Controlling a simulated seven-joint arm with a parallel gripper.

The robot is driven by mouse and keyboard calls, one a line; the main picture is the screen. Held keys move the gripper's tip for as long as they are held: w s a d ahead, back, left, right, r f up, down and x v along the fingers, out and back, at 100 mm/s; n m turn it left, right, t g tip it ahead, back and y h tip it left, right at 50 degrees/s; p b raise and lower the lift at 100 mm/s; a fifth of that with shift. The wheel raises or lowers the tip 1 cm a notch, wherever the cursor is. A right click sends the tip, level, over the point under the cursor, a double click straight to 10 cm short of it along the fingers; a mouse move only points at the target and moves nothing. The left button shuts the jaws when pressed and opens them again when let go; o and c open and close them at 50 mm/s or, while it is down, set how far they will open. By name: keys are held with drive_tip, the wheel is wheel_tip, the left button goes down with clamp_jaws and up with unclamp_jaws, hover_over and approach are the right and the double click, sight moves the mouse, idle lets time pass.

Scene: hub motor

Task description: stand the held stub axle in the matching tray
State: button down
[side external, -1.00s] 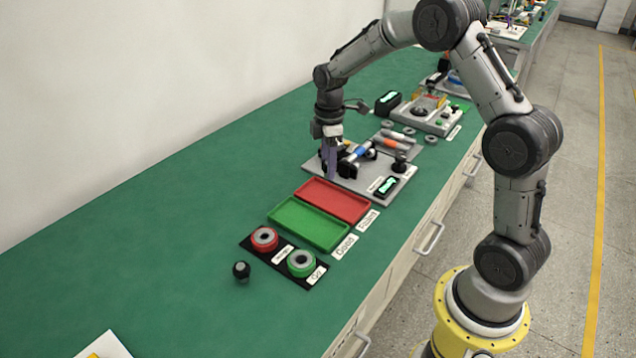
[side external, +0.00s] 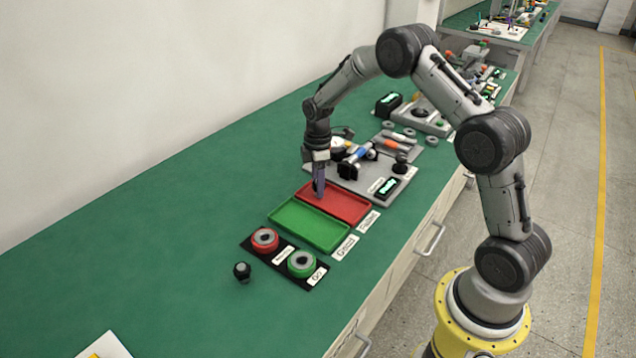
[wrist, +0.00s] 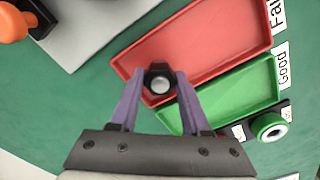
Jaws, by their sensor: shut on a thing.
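My gripper (wrist: 159,90) is shut on the stub axle (wrist: 159,82), a dark part with a bright round end, seen end-on between the purple fingers in the wrist view. In the side view my gripper (side external: 319,190) is over the back left part of the red tray (side external: 350,208); the axle is too small to make out there. The red tray (wrist: 210,40) lies behind the axle in the wrist view, labelled "Fail", partly cut off. The green tray (side external: 310,224) is beside it, labelled "Good", and also shows in the wrist view (wrist: 235,92). Both trays look empty.
A black plate with a red ring (side external: 264,240) and a green ring (side external: 301,264) lies in front of the green tray. A small dark knob (side external: 242,271) stands to its left. A grey fixture board (side external: 385,190) is behind the red tray.

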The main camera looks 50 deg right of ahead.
drive_tip(key=shift+c, duration=1.8)
unclamp_jaws()
drive_tip(key=shift+f, duration=0.15)
wheel_tip(320, 180, up, 12)
drive_tip(key=r, duration=0.1)
drive_tip(key=s+a+r+m+t, duration=0.2)
drive_tip(key=s+a+r+m, duration=0.1)
drive_tip(key=s+a+r, duration=0.4)
drive_tip(key=s+a+r+m+t, duration=0.1)
drive_tip(key=s+a+r+m, duration=0.1)
drive_tip(key=s, duration=1)
drive_tip(key=s+a+r+m+t, duration=0.2)
drive_tip(key=s+m, duration=0.3)
drive_tip(key=s, duration=0.6)
drive_tip(key=shift+s+a+r+t, duration=0.2)
drive_tip(key=shift+s+a+t, duration=0.15)
drive_tip(key=shift+a, duration=0.55)
